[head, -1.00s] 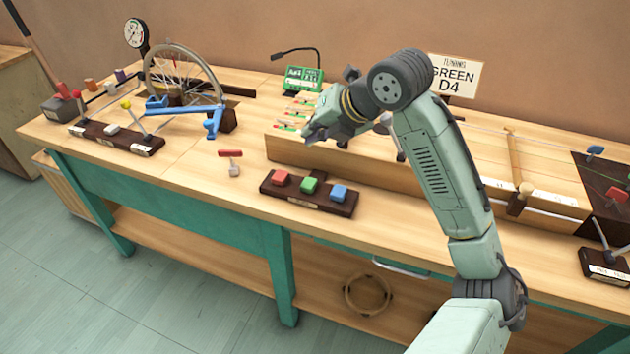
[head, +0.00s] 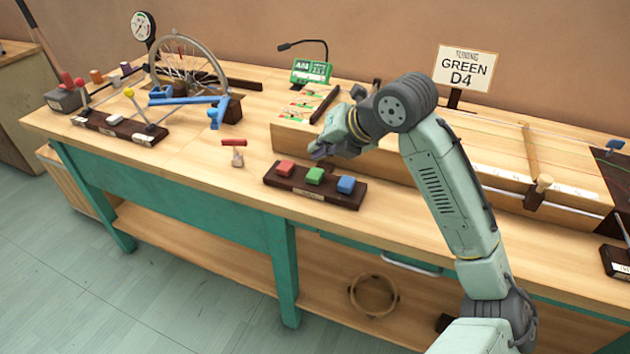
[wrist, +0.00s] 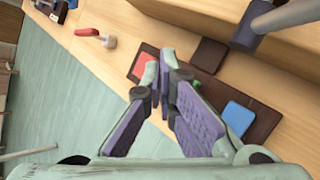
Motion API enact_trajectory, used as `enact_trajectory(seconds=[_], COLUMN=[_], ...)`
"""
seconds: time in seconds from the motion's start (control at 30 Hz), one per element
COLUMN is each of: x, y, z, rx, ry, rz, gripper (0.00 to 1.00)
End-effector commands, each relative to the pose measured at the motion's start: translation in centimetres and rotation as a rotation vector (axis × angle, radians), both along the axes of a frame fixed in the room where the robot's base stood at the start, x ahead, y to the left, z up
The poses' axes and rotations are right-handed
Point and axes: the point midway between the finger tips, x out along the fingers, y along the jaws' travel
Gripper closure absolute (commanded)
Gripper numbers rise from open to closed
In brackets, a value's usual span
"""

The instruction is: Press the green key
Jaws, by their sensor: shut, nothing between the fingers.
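The green key (head: 314,176) is the middle one of three on a dark wooden block (head: 332,196), between a red key (head: 285,168) and a blue key (head: 346,185). My gripper (head: 318,152) is shut and empty, above and slightly behind the green key, apart from it in the head view. In the wrist view my fingers (wrist: 168,62) hide most of the green key; the red key (wrist: 144,66) shows beside the tips and the blue key (wrist: 238,118) lies to the right. I see no contact with any key.
A long wooden box (head: 290,140) stands right behind the key block. A small red-topped mallet-like thing (head: 236,152) lies to the left. A sign (head: 463,68) reads "GREEN D4". A bicycle wheel (head: 190,62) stands at the back left. The bench front is clear.

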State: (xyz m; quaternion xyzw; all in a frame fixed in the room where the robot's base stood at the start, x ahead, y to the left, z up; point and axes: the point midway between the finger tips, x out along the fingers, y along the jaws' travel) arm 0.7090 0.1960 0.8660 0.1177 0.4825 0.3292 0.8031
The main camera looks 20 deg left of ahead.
Motion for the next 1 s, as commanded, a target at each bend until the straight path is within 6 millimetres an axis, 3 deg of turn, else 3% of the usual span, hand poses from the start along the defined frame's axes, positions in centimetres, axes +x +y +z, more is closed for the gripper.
enact_trajectory(seconds=[0.03, 0.2, 1.0], x=[-0.04, -0.03, -0.02], y=[0.05, 0.06, 0.05], z=[-1.26, -2.14, -2.06], rx=[0.001, 0.001, 0.001], ry=[0.001, 0.000, -0.001], rz=[0.002, 0.002, 0.001], gripper=[1.00, 1.00, 1.00])
